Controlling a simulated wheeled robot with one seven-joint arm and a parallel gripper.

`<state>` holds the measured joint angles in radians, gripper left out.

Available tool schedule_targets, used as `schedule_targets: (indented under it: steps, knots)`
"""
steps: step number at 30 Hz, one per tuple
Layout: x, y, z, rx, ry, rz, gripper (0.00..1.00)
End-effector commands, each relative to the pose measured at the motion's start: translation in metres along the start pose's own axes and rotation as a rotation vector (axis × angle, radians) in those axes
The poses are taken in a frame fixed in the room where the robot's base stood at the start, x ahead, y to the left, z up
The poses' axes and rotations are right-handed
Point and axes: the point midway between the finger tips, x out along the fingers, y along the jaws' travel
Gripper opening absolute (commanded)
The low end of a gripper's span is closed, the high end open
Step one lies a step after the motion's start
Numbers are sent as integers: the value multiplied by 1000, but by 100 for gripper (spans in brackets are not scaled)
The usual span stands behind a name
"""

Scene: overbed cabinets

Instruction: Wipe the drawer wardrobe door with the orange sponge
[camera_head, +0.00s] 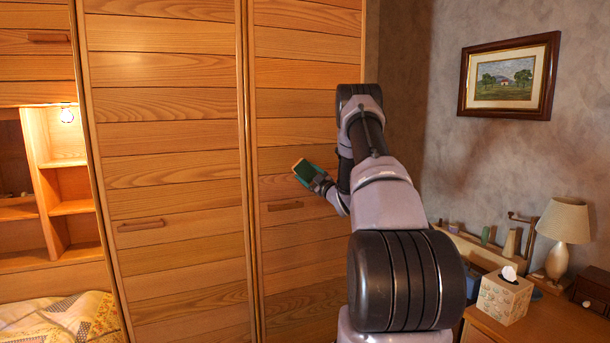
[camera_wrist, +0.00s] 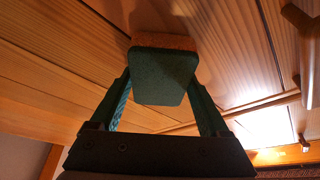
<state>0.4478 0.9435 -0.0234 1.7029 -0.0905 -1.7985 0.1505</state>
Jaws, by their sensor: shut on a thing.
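The sponge has an orange layer and a dark green layer. In the head view the sponge (camera_head: 304,171) is at the end of my arm, in front of the right wardrobe door (camera_head: 305,130). My gripper (camera_head: 322,184) is shut on it. In the wrist view the sponge (camera_wrist: 162,75) sits between the fingers of my gripper (camera_wrist: 160,95), its orange side facing the wooden door boards (camera_wrist: 60,60). The orange side looks close to the wood, but I cannot tell whether it touches. My arm hides the right part of that door.
The right door has a wooden handle (camera_head: 285,206) just below the sponge. The middle door has a handle (camera_head: 141,225) too. At right a desk holds a tissue box (camera_head: 504,296) and a lamp (camera_head: 563,232). A bed (camera_head: 60,320) lies at lower left.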

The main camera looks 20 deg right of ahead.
Motion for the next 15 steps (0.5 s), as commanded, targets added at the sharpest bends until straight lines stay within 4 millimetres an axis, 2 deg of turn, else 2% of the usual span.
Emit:
schedule_targets:
  steps: [15]
  knots:
    - [15,-33,-25,5,9,-6,35]
